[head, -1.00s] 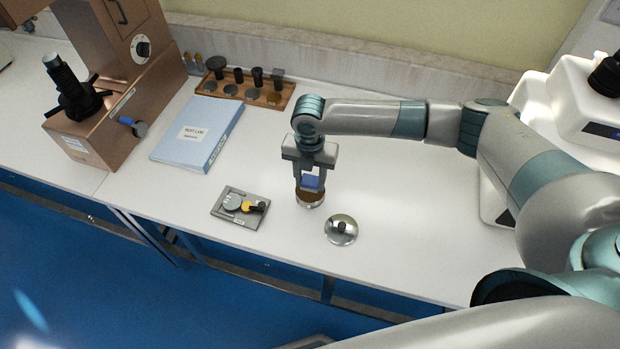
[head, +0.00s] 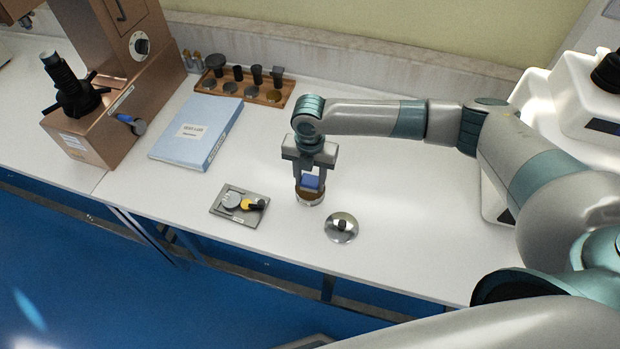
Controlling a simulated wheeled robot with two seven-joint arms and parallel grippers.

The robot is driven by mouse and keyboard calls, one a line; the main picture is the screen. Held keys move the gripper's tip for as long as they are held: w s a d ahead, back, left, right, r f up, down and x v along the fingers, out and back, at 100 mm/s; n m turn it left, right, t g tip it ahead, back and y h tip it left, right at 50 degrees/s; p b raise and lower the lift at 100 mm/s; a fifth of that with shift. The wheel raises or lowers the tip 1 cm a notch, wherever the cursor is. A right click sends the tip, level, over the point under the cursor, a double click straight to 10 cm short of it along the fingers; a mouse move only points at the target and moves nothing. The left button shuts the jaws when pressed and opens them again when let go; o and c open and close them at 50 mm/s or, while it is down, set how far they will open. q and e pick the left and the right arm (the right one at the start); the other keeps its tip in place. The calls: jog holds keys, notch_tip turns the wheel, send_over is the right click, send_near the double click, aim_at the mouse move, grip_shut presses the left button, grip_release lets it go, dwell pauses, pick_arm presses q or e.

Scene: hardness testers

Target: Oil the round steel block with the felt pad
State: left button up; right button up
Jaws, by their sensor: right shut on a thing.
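My right gripper (head: 311,184) points straight down and is shut on a small blue block, which looks like the felt pad's holder (head: 312,182). Directly below is a round, low container with a brown top and pale metal rim (head: 310,197). The pad's underside is hidden, and I cannot tell whether it touches the brown surface. A round grey disc, apparently the steel block (head: 232,199), lies on a small grey tray (head: 225,213) left of the gripper. My left gripper is not in view.
A shiny domed lid with a black knob (head: 341,227) lies right of the container, near the table's front edge. A blue book (head: 195,133), a wooden rack of discs and black pieces (head: 270,97) and a copper-coloured tester (head: 105,120) stand behind and left. The table's right middle is clear.

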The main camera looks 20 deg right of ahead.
aim_at(310, 181)
jog(key=shift+f, duration=0.5)
dwell(0.5)
jog(key=shift+s+f, duration=0.1)
dwell(2.1)
jog(key=shift+r+p, duration=3.4)
jog(key=shift+r, duration=0.2)
